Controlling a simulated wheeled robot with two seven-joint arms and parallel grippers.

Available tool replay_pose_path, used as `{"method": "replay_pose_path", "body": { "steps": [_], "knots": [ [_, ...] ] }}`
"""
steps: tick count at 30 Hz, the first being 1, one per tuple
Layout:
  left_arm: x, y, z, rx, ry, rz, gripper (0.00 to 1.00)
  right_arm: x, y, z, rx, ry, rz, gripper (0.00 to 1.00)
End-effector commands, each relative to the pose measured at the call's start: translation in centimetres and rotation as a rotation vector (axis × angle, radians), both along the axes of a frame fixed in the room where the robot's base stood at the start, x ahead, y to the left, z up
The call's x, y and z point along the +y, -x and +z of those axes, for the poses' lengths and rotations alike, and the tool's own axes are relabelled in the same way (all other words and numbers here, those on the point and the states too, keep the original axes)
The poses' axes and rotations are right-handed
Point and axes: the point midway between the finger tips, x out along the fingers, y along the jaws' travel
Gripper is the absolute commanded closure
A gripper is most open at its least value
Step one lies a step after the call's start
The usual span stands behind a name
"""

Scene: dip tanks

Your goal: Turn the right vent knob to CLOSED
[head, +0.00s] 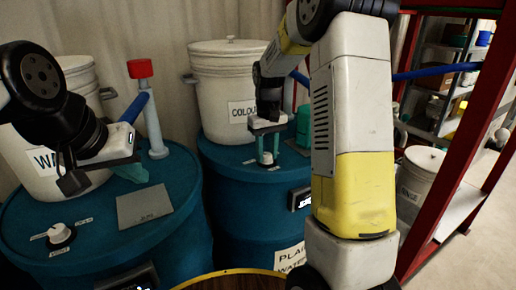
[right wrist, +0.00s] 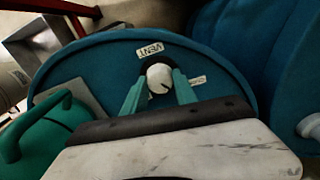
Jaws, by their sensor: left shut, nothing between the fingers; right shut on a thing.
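The right vent knob (right wrist: 159,78) is a round white knob on the blue tank lid. It shows between the teal fingers of my right gripper (right wrist: 157,88), which is shut on it. A dark pointer line on the knob slants toward the lower right. A label reading VENT (right wrist: 151,50) lies beyond it, and a small label (right wrist: 197,80), too small to read, lies to its right. In the head view my right gripper (head: 267,157) points down onto the right tank and mostly hides the knob. My left gripper (head: 131,173) is shut and empty above the left tank.
The left blue tank (head: 175,225) carries another white knob (head: 60,233), a grey plate (head: 145,205) and a white bucket (head: 28,165). A white bucket (head: 215,85) stands behind my right gripper. A green can (right wrist: 50,145) sits close to it. A red frame (head: 450,190) stands at right.

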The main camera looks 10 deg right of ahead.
Motion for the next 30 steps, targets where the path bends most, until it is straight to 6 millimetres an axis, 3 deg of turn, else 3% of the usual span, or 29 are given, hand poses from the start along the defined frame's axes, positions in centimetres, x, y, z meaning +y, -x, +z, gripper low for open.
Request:
{"method": "replay_pose_path", "body": {
  "steps": [9, 25, 26, 28, 30],
  "knots": [
    [0.00, 0.00, 0.00, 0.000, 0.000, 0.000, 1.00, -0.02, -0.11, 0.11, -0.004, 0.000, 0.110, 1.00],
    [0.00, 0.00, 0.00, 0.000, 0.000, 0.000, 1.00, 0.00, -0.11, 0.11, -0.004, 0.000, 0.129, 1.00],
    [0.00, 0.00, 0.00, 0.000, 0.000, 0.000, 1.00, 0.00, -0.11, 0.11, -0.004, 0.000, 0.129, 0.60],
    [0.00, 0.00, 0.00, 0.000, 0.000, 0.000, 1.00, -0.01, -0.10, 0.10, -0.004, 0.000, 0.129, 0.47],
    [0.00, 0.00, 0.00, 0.000, 0.000, 0.000, 1.00, 0.00, -0.08, 0.08, -0.003, 0.000, 0.129, 0.44]
  ]
}}
